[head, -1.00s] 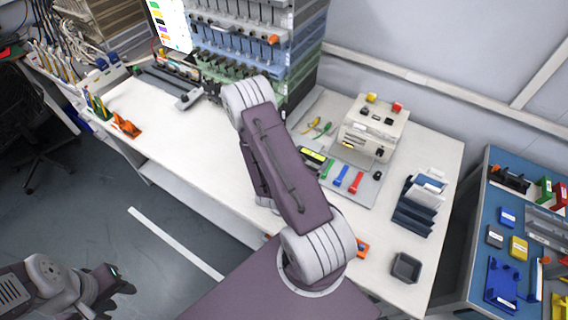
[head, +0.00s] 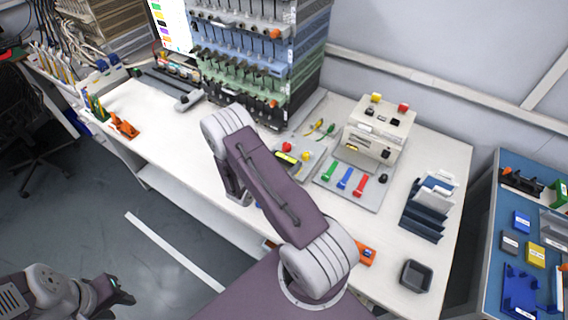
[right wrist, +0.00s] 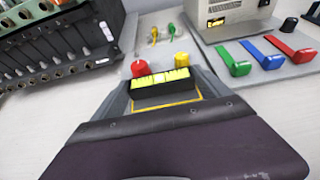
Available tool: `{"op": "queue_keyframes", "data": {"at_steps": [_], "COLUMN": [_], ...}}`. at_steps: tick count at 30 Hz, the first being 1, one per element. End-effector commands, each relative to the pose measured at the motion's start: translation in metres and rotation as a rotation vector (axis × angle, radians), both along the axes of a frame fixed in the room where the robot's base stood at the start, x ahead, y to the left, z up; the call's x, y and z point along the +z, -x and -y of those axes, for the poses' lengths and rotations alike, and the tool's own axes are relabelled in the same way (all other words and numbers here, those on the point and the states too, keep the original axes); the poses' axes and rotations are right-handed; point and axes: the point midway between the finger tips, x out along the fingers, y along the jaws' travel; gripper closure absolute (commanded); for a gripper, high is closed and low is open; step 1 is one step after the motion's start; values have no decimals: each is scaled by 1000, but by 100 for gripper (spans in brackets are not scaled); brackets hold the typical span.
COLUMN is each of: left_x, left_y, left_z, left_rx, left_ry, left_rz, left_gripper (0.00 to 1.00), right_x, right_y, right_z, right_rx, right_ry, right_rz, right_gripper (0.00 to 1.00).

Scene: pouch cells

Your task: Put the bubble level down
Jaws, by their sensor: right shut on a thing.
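The bubble level, a short black bar with a bright yellow top (right wrist: 163,84), lies crosswise between the fingertips of my right gripper (right wrist: 165,92) in the right wrist view. The gripper is shut on it. Under it is a grey plate with a yellow outlined rectangle (right wrist: 172,106); I cannot tell whether the level touches the plate. In the head view the level (head: 287,158) peeks out beside my right arm, which hides the right gripper. My left gripper (head: 124,291) is at the lower left, away from the bench; its jaw opening is unclear.
A red knob (right wrist: 139,68) and a yellow knob (right wrist: 182,60) stand just beyond the level. Green, blue and red levers (head: 345,178) and a beige machine (head: 378,133) are to the right. Cell racks (head: 262,60) stand behind.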

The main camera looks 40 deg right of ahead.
Motion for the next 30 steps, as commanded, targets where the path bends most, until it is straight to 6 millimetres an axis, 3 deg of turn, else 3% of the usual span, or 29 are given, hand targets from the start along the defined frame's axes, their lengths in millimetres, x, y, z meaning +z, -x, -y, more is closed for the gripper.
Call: {"op": "queue_keyframes", "data": {"at_steps": [3,14,15,16,26,30], "left_x": [-1,-5,-5,-4,3,-1], "left_y": [0,0,0,0,0,0], "left_z": [0,0,0,0,0,0], "left_rx": [0,0,0,0,0,0], "left_ry": [0,0,0,0,0,0], "left_rz": [0,0,0,0,0,0], "left_gripper": [64,64,64,64,64,64], "right_x": [-16,-22,-22,-21,-14,-8], "right_y": [0,0,0,0,0,4], "right_z": [0,0,0,0,0,-21], "right_rx": [0,1,1,1,1,6], "right_ry": [1,1,0,0,1,-1], "right_rz": [-1,2,1,1,2,2], "right_gripper": [58,58,11,2,0,0]}}
